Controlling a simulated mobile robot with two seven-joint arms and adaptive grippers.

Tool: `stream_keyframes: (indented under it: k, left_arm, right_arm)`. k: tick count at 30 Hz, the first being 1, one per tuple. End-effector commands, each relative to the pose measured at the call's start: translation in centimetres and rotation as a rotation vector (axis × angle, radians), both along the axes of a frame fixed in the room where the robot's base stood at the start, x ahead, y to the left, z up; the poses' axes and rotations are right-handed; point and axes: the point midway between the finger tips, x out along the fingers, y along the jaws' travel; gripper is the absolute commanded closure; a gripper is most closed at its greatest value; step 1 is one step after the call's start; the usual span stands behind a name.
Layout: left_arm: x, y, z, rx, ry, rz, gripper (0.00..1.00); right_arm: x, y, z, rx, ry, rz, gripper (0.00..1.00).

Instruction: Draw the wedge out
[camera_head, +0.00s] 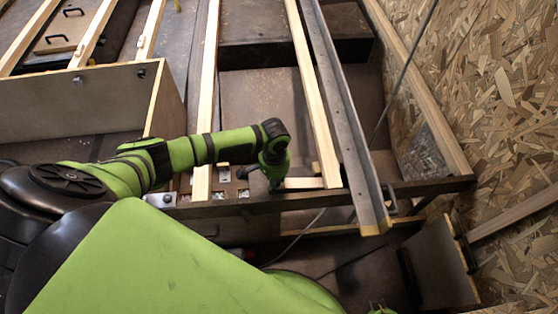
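A short pale wooden piece (303,183), which looks like the wedge, lies crosswise near the front edge of the floor. Its right end meets the foot of a long wooden batten (318,110). My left gripper (276,184) points down at the left end of this piece. Its fingers are small and partly hidden by the wrist, so I cannot tell whether they are shut on it or only beside it. My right gripper is not in view.
A grey metal rail (345,120) runs along the right of the batten. A wooden box (75,100) stands at the left. A chipboard wall (500,90) closes off the right. A dark cable hangs at the right.

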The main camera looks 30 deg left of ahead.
Motion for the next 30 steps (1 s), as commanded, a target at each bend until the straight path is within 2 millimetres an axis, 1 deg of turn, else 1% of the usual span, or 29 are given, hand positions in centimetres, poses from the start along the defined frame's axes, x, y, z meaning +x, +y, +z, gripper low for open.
stream_keyframes:
  k: [1,6,7,8,9,17,20,23,26,30]
  left_arm:
    - [-0.3,0.2,-0.3,0.007,0.008,0.000,1.00]
    - [-0.3,0.2,-0.3,0.006,0.008,-0.001,1.00]
    - [-0.3,0.2,-0.3,0.006,0.008,-0.001,0.60]
    - [-0.3,0.2,-0.3,0.006,0.008,-0.001,0.48]
    - [-0.3,0.1,-0.3,0.006,0.008,-0.001,0.44]
    - [-0.1,0.0,-0.1,0.002,0.003,-0.001,0.44]
    - [0.0,0.0,0.2,0.000,0.001,-0.001,0.44]
    - [0.0,-0.1,1.3,-0.001,-0.001,-0.002,0.44]
    - [0.0,0.0,3.1,0.000,-0.001,-0.003,0.44]
    - [0.0,0.0,6.3,0.002,-0.002,-0.003,0.44]
  right_arm:
    - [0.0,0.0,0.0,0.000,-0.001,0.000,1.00]
    - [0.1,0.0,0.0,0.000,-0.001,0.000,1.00]
    - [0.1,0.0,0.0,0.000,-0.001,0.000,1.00]
    - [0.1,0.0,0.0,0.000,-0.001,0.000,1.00]
    - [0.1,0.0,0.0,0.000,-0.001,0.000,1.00]
    - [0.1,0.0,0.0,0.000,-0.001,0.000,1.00]
    - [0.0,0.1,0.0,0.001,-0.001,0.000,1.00]
    - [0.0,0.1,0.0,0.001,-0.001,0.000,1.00]
    - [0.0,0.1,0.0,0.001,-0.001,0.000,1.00]
    - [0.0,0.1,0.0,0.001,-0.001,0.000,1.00]
